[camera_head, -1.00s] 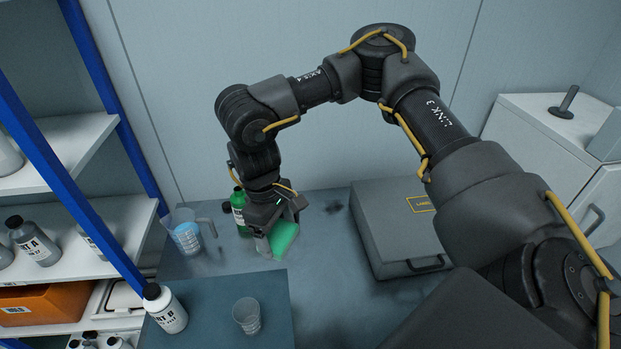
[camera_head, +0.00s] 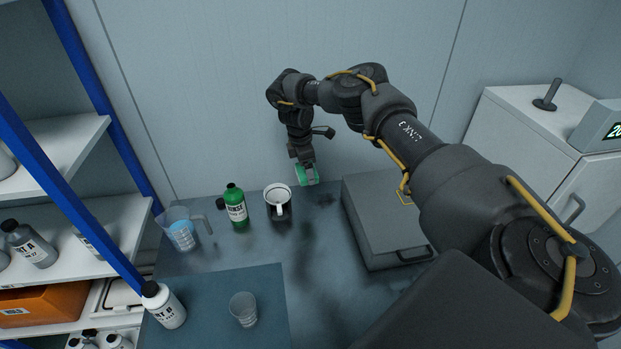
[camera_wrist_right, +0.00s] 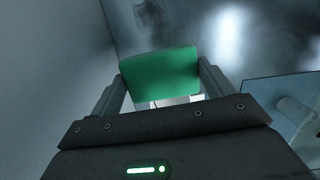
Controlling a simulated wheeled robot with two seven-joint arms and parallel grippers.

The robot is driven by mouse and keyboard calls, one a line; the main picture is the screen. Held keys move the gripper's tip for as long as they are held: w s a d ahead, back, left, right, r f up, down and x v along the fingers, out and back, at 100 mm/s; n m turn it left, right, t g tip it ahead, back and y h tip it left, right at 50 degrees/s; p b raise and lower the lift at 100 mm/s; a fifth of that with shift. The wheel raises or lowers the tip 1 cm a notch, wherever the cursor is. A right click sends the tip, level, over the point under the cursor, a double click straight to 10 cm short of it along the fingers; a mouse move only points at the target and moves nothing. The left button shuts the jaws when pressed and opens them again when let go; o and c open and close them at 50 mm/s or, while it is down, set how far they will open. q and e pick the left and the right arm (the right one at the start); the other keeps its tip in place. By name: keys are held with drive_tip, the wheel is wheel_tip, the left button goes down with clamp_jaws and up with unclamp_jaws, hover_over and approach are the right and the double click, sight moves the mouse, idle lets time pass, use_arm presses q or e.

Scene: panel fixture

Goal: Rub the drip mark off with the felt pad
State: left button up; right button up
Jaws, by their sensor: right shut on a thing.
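My right gripper (camera_head: 306,172) is shut on the green felt pad (camera_head: 307,178) and holds it above the back of the bench, right of the white-and-black mug. In the right wrist view the pad (camera_wrist_right: 160,74) sits between the two fingers of the right gripper (camera_wrist_right: 158,88). A dark smudge (camera_head: 325,199), which looks like the drip mark, lies on the bench top near the back edge, left of the grey case. The pad is just above and left of it in the head view and appears clear of the bench. My left gripper is out of view.
The mug (camera_head: 279,207), a green bottle (camera_head: 236,209) and a measuring jug (camera_head: 182,231) stand left of the pad. The grey case (camera_head: 385,222) lies to the right. A clear cup (camera_head: 244,309) and white bottle (camera_head: 166,307) stand in front. The middle bench is clear.

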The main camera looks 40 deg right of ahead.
wheel_tip(320, 180, down, 6)
drive_tip(key=d+n+b, duration=0.2)
drive_tip(key=n, duration=0.1)
drive_tip(key=shift+w+f+t+b, duration=0.15)
drive_tip(key=shift+w+t+b, duration=0.15)
drive_tip(key=shift+w+b, duration=0.1)
drive_tip(key=shift+s, duration=0.1)
